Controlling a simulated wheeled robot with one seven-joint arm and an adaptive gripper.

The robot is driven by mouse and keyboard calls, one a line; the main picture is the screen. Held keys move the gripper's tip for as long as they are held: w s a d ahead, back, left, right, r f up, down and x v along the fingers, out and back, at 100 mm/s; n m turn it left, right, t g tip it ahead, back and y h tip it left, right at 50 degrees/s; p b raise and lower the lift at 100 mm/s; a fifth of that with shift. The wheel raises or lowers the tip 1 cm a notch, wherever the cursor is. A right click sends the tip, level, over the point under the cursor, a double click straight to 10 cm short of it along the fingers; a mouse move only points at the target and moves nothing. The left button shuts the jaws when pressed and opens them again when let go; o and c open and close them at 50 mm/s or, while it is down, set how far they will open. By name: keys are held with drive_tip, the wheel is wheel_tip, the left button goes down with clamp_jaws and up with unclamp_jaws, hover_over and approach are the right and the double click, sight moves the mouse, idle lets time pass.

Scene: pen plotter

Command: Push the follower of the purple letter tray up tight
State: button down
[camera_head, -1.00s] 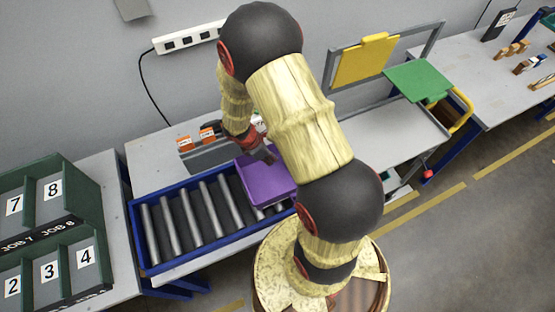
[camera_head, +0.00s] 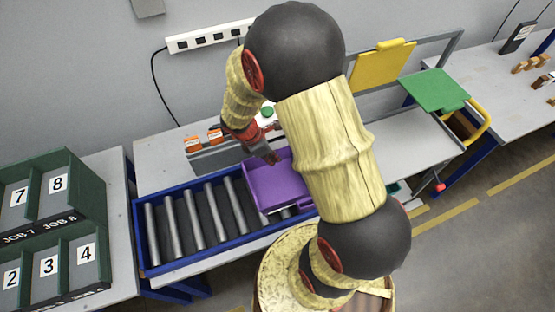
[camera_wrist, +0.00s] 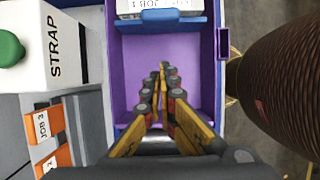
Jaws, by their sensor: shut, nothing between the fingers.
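The purple letter tray (camera_head: 262,195) sits on the roller conveyor, partly hidden by my arm in the head view. In the wrist view I look down into the tray (camera_wrist: 213,85). Its follower appears to be the blue plate (camera_wrist: 161,23) across the tray at the top of the picture. White paper marked JOB 1 (camera_wrist: 160,6) is just beyond it. A strip of bare purple floor lies between the follower and my fingertips. My gripper (camera_wrist: 163,68) is shut and empty, over or inside the tray; its exact height is unclear. It also shows in the head view (camera_head: 272,158).
The blue-framed conveyor (camera_head: 142,235) has bare rollers left of the tray. A white STRAP box (camera_wrist: 40,50) with a green knob and orange job tabs (camera_wrist: 44,122) stand close beside the tray. A green numbered rack (camera_head: 75,240) is at far left.

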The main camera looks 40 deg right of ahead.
drive_tip(key=s+d+f, duration=0.2)
drive_tip(key=d+f, duration=0.4)
drive_tip(key=f, duration=0.1)
drive_tip(key=shift+d+f+b, duration=0.2)
drive_tip(key=shift+d+b, duration=0.15)
drive_tip(key=shift+s, duration=0.1)
drive_tip(key=shift+s+d, duration=0.2)
drive_tip(key=shift+d, duration=0.45)
drive_tip(key=shift+s+d, duration=0.25)
drive_tip(key=shift+d, duration=0.35)
drive_tip(key=shift+s+d, duration=0.2)
drive_tip(key=shift+d, duration=0.45)
